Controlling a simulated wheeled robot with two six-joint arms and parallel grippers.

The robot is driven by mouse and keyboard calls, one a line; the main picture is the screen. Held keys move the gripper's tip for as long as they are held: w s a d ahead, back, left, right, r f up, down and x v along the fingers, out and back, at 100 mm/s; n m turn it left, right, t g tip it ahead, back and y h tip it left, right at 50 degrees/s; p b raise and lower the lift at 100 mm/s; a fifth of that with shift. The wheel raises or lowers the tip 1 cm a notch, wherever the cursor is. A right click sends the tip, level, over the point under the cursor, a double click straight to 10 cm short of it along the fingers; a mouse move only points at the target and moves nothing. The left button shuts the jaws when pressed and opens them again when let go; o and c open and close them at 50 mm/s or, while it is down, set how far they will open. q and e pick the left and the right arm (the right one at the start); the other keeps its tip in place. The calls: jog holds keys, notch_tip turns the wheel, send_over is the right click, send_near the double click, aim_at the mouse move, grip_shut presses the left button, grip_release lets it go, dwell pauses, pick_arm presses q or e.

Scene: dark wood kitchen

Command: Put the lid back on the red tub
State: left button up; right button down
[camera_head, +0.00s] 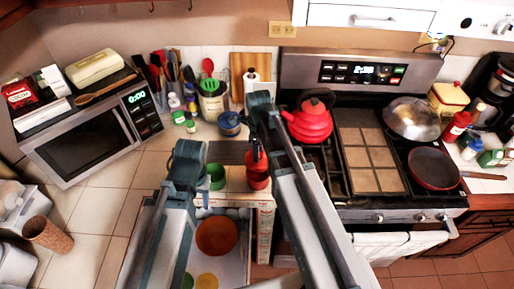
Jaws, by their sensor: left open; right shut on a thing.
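The red tub (257,181) stands on the counter near its front edge, left of the stove. A red lid (254,162) shows just above the tub, partly hidden by my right arm. My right gripper (256,148) is shut on the lid, above the tub. I cannot tell whether the lid touches the rim. My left gripper (192,178) is open and empty, to the left of the tub, near a green tub (217,176). Its fingertips are hard to make out.
A blue-lidded jar (229,124) and a utensil crock (212,102) stand behind. A red kettle (309,122) sits on the stove at right. Below the counter's front edge, an open white compartment holds an orange bowl (216,236).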

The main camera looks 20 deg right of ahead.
jog(key=shift+f, duration=0.1)
notch_tip(320, 180, down, 6)
jog(key=b, duration=0.6)
jog(key=shift+f+b, duration=0.25)
jog(key=shift+b, duration=0.05)
dwell(1.7)
grip_release()
dwell(0.6)
jog(key=shift+r, duration=0.15)
jog(key=shift+r+p, duration=3.4)
jog(key=shift+p, duration=0.15)
